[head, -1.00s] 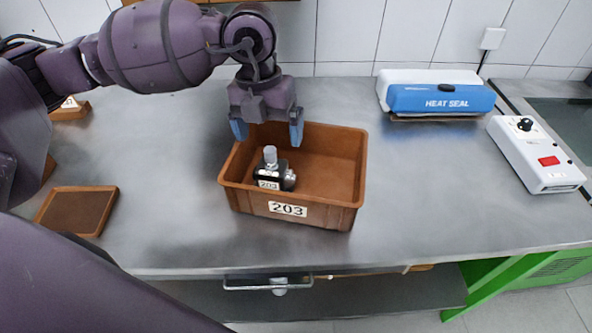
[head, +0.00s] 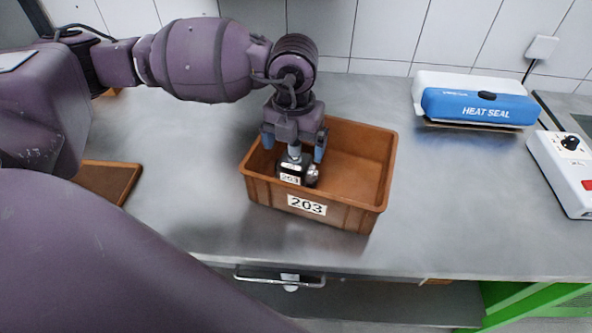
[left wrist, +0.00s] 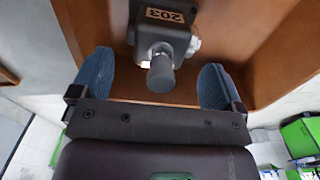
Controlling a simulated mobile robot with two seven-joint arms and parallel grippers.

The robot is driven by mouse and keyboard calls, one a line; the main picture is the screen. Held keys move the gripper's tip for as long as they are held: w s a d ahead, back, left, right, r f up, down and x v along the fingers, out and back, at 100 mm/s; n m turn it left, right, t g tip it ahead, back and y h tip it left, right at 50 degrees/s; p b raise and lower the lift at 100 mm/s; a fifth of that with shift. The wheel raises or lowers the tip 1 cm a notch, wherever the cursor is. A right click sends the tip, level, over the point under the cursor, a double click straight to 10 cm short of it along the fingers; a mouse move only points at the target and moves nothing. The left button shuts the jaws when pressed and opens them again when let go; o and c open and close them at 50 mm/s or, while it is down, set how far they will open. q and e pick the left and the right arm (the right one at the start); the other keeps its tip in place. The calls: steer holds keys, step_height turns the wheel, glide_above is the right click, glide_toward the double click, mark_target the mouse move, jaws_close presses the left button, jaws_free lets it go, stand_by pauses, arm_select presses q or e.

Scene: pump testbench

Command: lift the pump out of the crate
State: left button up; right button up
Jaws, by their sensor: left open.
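The pump (head: 297,168), black and silver with a grey knob on top and a 203 label, stands upright in the left part of the brown crate (head: 374,212), also labelled 203. My left gripper (head: 294,150) points down over the pump, with its blue fingers apart. In the left wrist view, the pump (left wrist: 164,45) lies beyond the fingertips, and its grey knob reaches toward the space between the open fingers (left wrist: 155,88). The fingers do not appear to touch it. My right gripper is not in either view.
A blue and white heat sealer (head: 478,105) stands at the back right. A white box with a black knob and red switch (head: 566,170) is at the right edge. A brown tray (head: 108,180) lies left of the crate. The metal bench (head: 440,200) is clear right of the crate.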

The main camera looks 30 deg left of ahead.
mark_target(295, 154)
arm_select(q)
step_height(295, 154, down, 3)
steer(key=shift+r, duration=0.15)
steer(key=shift+f, duration=0.25)
steer(key=c, duration=1.1)
steer(key=shift+r, duration=0.1)
steer(key=c, duration=0.6)
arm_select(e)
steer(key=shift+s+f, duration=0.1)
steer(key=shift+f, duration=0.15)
arm_select(q)
steer(key=shift+r, duration=0.1)
